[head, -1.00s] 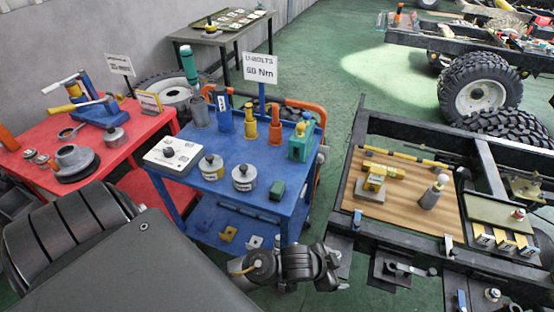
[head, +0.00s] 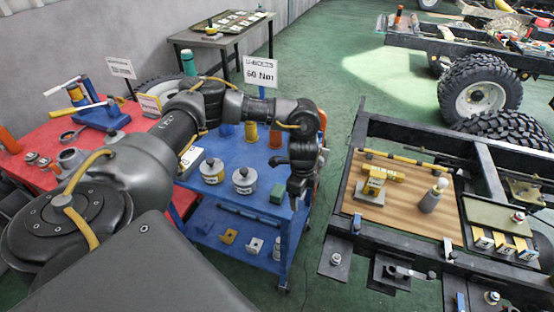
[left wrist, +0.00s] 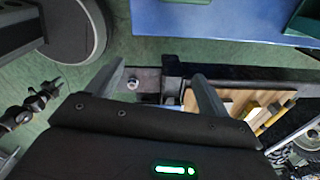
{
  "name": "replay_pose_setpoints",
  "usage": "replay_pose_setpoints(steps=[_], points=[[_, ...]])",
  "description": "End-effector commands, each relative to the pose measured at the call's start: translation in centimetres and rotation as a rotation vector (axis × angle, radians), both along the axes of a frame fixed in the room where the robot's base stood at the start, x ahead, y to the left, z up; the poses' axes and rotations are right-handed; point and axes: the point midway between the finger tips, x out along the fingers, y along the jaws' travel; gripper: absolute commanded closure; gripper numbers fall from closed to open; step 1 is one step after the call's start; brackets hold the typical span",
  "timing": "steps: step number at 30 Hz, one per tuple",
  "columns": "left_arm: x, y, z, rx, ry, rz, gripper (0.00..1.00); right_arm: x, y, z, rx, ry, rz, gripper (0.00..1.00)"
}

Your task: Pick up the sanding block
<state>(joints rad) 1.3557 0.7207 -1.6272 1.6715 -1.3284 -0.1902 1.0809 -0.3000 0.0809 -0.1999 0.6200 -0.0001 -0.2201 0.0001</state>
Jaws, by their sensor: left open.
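A small dark green block (head: 277,193), which looks like the sanding block, lies near the front right corner of the blue cart's top (head: 228,188). My left gripper (head: 296,196) hangs fingers down just right of this block in the head view, apart from it as far as I can tell. In the left wrist view the two fingers of the left gripper (left wrist: 160,88) are spread, with nothing between them. A green thing (left wrist: 306,18) on the cart is cut off at the top right there; I cannot tell whether it is the block. My right gripper is not in view.
Two grey round containers (head: 212,170) (head: 245,181) stand left of the block. My left arm hides much of the cart's back. The chassis frame (head: 397,236) with a wooden board (head: 400,211) is on the right. Green floor (head: 335,150) separates them.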

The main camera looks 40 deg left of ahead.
Motion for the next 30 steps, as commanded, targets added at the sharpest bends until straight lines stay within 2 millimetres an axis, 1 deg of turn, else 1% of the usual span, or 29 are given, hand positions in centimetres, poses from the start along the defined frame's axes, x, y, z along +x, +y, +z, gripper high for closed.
replay_pose_setpoints(steps=[1,3,6,7,11,13,19,21,24,30], points=[[0.3,2.5,1.5,0.046,0.014,0.045,0.2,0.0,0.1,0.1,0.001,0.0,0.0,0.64],[0.2,5.2,2.9,0.094,0.04,0.104,0.2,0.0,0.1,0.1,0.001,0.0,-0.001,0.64],[-0.2,7.5,4.3,0.137,0.064,0.158,0.2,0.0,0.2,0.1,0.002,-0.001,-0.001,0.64],[-0.2,7.9,4.5,0.144,0.069,0.169,0.2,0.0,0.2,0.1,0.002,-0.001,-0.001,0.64],[-0.4,8.6,4.9,0.157,0.079,0.188,0.2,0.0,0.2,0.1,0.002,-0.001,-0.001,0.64],[-0.5,8.7,4.6,0.157,0.08,0.189,0.2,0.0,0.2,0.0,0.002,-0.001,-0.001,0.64],[-0.7,8.9,1.6,0.156,0.082,0.189,0.2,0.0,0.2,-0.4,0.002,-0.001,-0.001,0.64],[-0.6,9.0,0.9,0.156,0.081,0.188,0.2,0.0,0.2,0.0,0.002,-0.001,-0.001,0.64],[-0.6,9.1,-0.2,0.155,0.078,0.186,0.2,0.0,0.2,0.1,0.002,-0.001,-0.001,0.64],[-0.6,9.1,-0.8,0.156,0.076,0.185,0.2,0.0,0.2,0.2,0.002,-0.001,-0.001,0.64]])
